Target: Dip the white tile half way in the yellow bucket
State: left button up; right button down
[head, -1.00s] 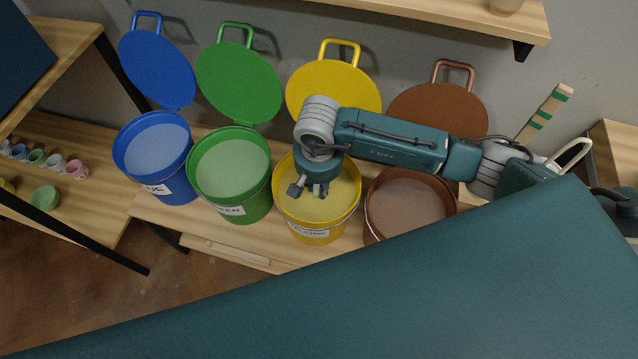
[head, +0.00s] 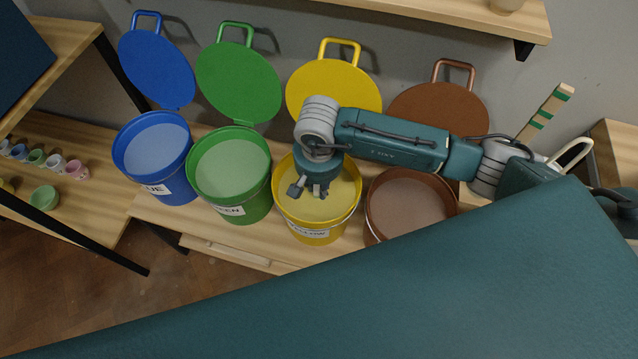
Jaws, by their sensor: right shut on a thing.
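The yellow bucket (head: 316,234) stands open on a wooden bench, with pale yellow glaze (head: 341,201) in it. My right gripper (head: 319,193) points down inside the bucket's rim, close over the glaze. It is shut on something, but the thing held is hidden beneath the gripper. The white tile is not visible, so I cannot tell how deep it sits. My left gripper is not in view.
Open blue (head: 160,190), green (head: 245,205) and brown (head: 374,220) buckets stand in the same row. Their round lids lean behind, against the wall. A wooden stick with green bands (head: 545,112) stands at the right. Small cups (head: 55,162) sit on the left shelf.

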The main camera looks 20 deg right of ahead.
jog(key=shift+r, duration=0.15)
dwell(0.4)
notch_tip(320, 180, up, 7)
jog(key=p, duration=0.3)
jog(key=shift+f+p, duration=0.2)
jog(key=shift+p, duration=0.15)
dwell(2.0)
jog(key=shift+r, duration=0.1)
jog(key=shift+r, duration=0.3)
notch_tip(320, 180, up, 5)
jog(key=p, duration=0.2)
jog(key=shift+f+p, duration=0.1)
jog(key=shift+p, duration=0.3)
